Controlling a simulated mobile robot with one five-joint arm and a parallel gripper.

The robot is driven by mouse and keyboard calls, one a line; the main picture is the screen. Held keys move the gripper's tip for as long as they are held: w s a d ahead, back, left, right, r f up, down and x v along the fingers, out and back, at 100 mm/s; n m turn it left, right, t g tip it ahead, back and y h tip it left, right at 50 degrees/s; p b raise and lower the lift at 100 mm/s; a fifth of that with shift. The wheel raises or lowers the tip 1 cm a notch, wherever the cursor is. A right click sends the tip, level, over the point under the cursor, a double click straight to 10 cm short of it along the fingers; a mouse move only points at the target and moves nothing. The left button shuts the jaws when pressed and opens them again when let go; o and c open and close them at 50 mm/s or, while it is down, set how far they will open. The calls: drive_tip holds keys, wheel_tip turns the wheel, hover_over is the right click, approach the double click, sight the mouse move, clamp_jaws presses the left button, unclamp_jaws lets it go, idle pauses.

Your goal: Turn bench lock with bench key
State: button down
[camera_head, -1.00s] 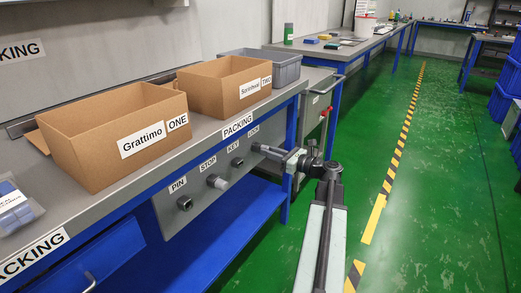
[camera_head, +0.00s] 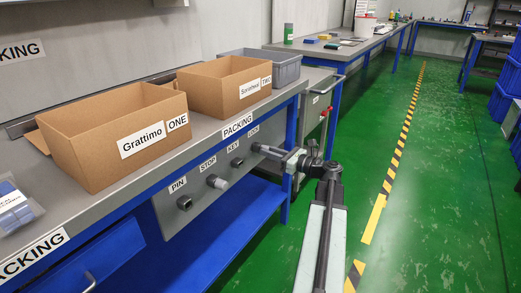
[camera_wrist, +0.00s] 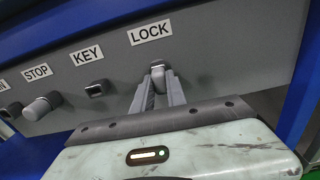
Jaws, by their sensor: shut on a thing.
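My gripper (camera_wrist: 158,78) is at the bench's grey front panel, right under the LOCK label. Its two fingers are closed on a small grey piece (camera_wrist: 157,66), which I take to be the bench key, at the bench lock. The fingers and the key hide most of the lock, so I cannot tell how far it is turned. In the head view my gripper (camera_head: 264,150) reaches the panel from the right. The fitting under the KEY label (camera_wrist: 97,89) shows a dark square opening, with no key seen in it.
On the panel left of the lock are a STOP knob (camera_head: 217,182) and a PIN fitting (camera_head: 184,203). Cardboard boxes ONE (camera_head: 115,135) and TWO (camera_head: 225,88) and a grey bin (camera_head: 262,66) stand on the bench above. A blue bench leg (camera_head: 291,140) is near my gripper. The green floor at right is open.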

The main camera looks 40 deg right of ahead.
drive_tip(key=c, duration=1.3)
unclamp_jaws()
drive_tip(key=shift+w+a, duration=0.1)
drive_tip(key=shift+w, duration=0.05)
drive_tip(key=shift+o, duration=0.2)
drive_tip(key=v, duration=0.8)
